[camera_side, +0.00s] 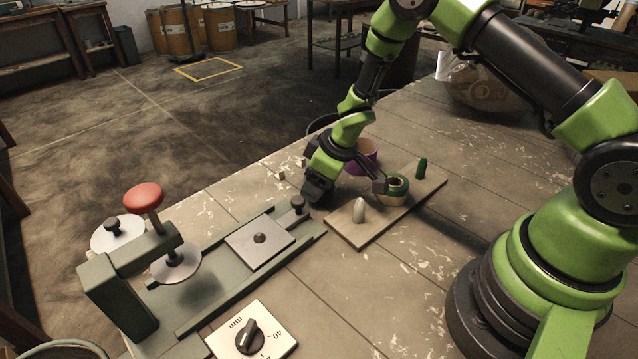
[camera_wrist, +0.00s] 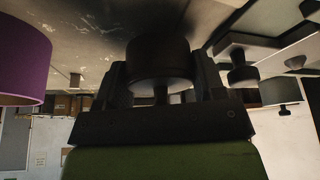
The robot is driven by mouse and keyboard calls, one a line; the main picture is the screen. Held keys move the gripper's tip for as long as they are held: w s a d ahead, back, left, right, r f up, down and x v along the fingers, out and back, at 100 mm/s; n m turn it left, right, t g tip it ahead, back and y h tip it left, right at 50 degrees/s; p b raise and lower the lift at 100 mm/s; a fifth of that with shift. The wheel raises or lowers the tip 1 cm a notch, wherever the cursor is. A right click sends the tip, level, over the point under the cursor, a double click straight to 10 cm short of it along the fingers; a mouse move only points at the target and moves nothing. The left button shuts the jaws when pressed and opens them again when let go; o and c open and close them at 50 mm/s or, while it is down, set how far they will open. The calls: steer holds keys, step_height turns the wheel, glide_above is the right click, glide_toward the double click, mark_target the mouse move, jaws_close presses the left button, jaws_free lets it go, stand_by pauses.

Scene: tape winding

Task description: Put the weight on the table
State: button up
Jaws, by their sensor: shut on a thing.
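My gripper (camera_wrist: 160,80) is shut on a dark, round weight (camera_wrist: 158,60) in the wrist view, with one finger on each side of it. A narrower stem shows on the weight between the fingers. In the side view my gripper (camera_side: 318,192) is low over the wooden table (camera_side: 385,275), between the green-grey winding fixture and the board of pegs. There the dark weight blends with the dark gripper. I cannot tell whether its underside touches the table.
A black knob (camera_side: 298,204) on the fixture (camera_side: 205,300) stands close left of my gripper. A purple roll (camera_side: 366,152) is behind right. A board (camera_side: 350,235) with a green roll (camera_side: 393,190) and pegs lies to the right. Small pale blocks (camera_side: 281,175) lie left.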

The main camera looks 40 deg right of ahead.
steer(key=shift+f, duration=0.6)
steer(key=o, duration=1.2)
steer(key=shift+f, duration=0.1)
